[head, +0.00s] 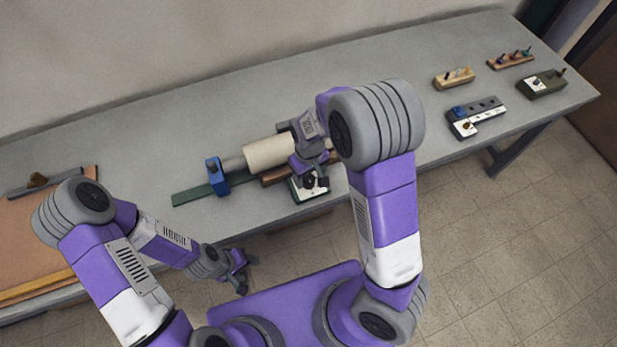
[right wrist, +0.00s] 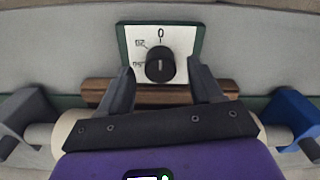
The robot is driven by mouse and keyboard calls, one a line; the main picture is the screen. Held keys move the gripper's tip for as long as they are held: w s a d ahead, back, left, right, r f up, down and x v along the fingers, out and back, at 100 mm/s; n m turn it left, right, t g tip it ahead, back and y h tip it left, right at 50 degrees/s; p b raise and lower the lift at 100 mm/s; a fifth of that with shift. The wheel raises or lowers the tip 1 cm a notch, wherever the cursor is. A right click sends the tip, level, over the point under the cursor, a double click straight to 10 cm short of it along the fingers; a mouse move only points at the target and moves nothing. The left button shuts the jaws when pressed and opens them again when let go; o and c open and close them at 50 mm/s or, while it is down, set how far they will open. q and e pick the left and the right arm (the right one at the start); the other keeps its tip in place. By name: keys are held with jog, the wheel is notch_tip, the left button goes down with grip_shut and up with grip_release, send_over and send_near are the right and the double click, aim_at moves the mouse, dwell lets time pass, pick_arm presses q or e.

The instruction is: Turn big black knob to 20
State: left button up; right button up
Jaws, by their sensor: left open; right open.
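The big black knob (right wrist: 160,66) sits on a white dial plate (right wrist: 187,45) with a dark green edge. In the right wrist view its pale pointer line is near vertical, toward the 0 at the top; other marks stand at the left but are hard to read. The knob also shows in the head view (head: 309,181), partly beside my gripper. My right gripper (right wrist: 161,82) is open, with its fingers on either side of the knob and a little short of it; contact is not visible. My left gripper (head: 246,273) is open and empty, off the table's front edge.
A cream roller (head: 268,152) on a green base with a blue end bracket (head: 216,176) lies right behind the dial. A wooden bar (right wrist: 100,92) runs beside it. Several small blocks with knobs and pegs (head: 476,117) stand at the right. A brown board (head: 30,240) lies at the left.

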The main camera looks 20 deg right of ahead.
jog(key=shift+f, duration=0.95)
jog(key=shift+c, duration=0.4)
jog(key=c, duration=1)
jog(key=shift+n, duration=0.3)
jog(key=n, duration=0.4)
jog(key=n+p, duration=0.1)
jog(key=n, duration=0.4)
